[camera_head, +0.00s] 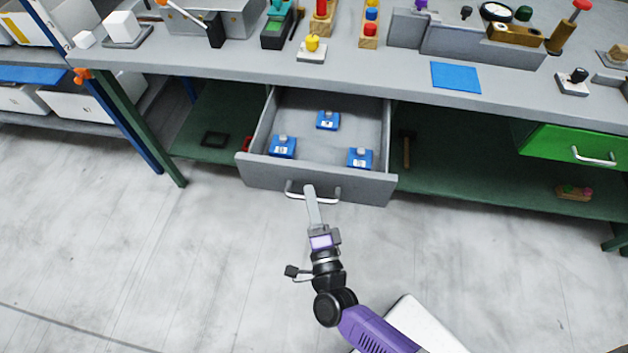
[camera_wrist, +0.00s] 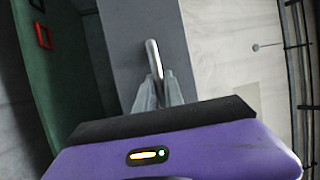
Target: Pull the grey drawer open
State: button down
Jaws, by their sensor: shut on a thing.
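The grey drawer (camera_head: 318,180) hangs under the workbench and stands well open, with its inside showing. Several blue blocks with grey knobs lie in it, one at the left (camera_head: 282,147), one at the back (camera_head: 327,121) and one at the right (camera_head: 359,158). A silver bar handle (camera_head: 327,199) is on its front. My gripper (camera_head: 309,190) reaches up from below and is shut on the handle. The wrist view shows the handle (camera_wrist: 153,55) between the fingertips, against the grey drawer front (camera_wrist: 125,45). The far part of the grip is partly hidden by the fingers.
The grey benchtop (camera_head: 240,65) above carries several tools and blocks and a blue mat (camera_head: 455,77). A shut green drawer (camera_head: 580,155) is at the right. A green lower shelf (camera_head: 450,165) runs behind. The floor (camera_head: 180,260) in front is clear.

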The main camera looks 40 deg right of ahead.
jog(key=shift+s+a, duration=0.35)
jog(key=shift+a, duration=0.1)
jog(key=c, duration=1.5)
grip_release()
jog(key=shift+o, duration=0.2)
jog(key=b+v, duration=0.1)
jog(key=v, duration=0.6)
jog(key=shift+s+a, duration=0.25)
jog(key=shift+s, duration=0.1)
jog(key=shift+f, duration=0.15)
